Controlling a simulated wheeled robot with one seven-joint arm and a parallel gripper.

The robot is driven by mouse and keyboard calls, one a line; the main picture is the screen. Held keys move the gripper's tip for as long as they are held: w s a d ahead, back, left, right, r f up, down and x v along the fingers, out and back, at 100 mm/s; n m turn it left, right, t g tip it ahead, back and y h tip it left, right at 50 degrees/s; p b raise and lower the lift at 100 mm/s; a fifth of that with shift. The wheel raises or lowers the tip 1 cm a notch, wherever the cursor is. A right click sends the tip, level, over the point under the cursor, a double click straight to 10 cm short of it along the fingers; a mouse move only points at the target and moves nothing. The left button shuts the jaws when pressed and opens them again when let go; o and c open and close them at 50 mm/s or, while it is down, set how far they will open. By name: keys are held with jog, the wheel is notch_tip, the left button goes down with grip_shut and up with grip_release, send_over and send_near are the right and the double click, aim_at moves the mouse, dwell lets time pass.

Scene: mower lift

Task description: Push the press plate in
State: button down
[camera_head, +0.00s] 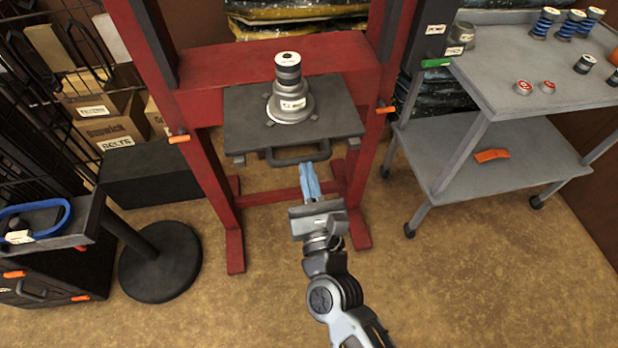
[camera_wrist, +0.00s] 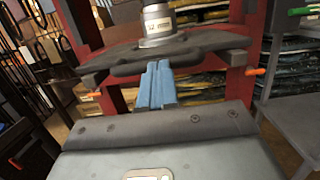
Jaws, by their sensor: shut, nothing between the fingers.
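The press plate (camera_head: 240,128) is a dark flat plate with a bar handle (camera_head: 290,158) on its near edge, set in the red press frame (camera_head: 225,64). A stepped grey-and-black part (camera_head: 290,104) stands upright on the plate. My gripper (camera_head: 308,168) is shut and empty, with its blue fingers just in front of the handle. In the wrist view, the shut blue fingers (camera_wrist: 160,72) reach up to the handle edge of the plate (camera_wrist: 215,42). I cannot tell whether they touch it.
A grey cart (camera_head: 500,75) with springs and small parts stands at the right. A black round-based stand (camera_head: 160,265) and a black box (camera_head: 150,175) are at the left. Orange-handled pins (camera_head: 180,139) stick out from the frame posts. The floor in front is clear.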

jog(key=f+b+x, duration=0.1)
jog(key=b+x, duration=0.2)
jog(key=x, duration=0.4)
jog(key=f+b+x, duration=0.2)
jog(key=b+x, duration=0.2)
jog(key=x, duration=0.3)
jog(key=w+f+b+x, duration=0.1)
jog(key=b+x, duration=0.3)
jog(key=x, duration=0.3)
jog(key=shift+d+f, duration=0.1)
jog(key=shift+f, duration=0.15)
jog(key=shift+w+a+b, duration=0.2)
jog(key=shift+w+b, duration=0.1)
jog(key=shift+w, duration=0.25)
jog(key=shift+w+r, duration=0.15)
jog(key=shift+r, duration=0.25)
